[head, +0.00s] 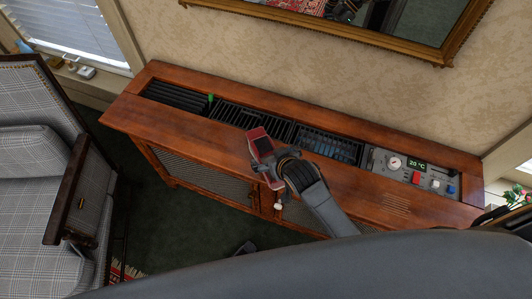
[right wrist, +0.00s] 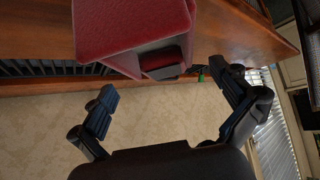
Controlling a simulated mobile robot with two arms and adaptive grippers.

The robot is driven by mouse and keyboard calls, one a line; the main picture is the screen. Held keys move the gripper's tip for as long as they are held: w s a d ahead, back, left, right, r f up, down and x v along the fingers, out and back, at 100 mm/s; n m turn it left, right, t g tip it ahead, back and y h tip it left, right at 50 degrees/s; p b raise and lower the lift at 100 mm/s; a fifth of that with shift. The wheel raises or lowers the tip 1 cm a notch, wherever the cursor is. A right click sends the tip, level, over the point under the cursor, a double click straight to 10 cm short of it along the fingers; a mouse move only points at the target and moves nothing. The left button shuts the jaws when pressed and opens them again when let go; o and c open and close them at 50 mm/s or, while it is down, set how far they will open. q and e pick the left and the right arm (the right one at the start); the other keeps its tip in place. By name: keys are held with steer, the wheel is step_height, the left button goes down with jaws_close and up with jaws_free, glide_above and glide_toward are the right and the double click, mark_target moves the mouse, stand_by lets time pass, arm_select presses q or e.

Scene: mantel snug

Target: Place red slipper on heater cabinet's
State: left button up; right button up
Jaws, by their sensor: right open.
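The red slipper (head: 260,143), with a dark opening, shows over the front part of the heater cabinet's wooden top (head: 190,128) in the head view. In the right wrist view the slipper (right wrist: 130,25) is large at the top, just beyond and partly between the fingertips. My right gripper (head: 277,172) is at the slipper's near end; its fingers (right wrist: 172,85) are spread apart with a gap to the slipper's sides. I cannot tell whether the slipper rests fully on the wood. My left gripper is not in view.
Black grilles (head: 250,117) are set into the cabinet top, with a small green item (head: 210,98) at one edge. A control panel (head: 385,172) is at the right end. A plaid armchair (head: 40,150) stands at the left. A framed mirror (head: 400,25) hangs above.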

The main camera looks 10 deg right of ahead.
mark_target(267, 153)
steer(key=x, duration=0.5)
steer(key=shift+a, duration=0.1)
steer(key=shift+r, duration=0.1)
steer(key=c, duration=1.5)
steer(key=shift+r, duration=0.1)
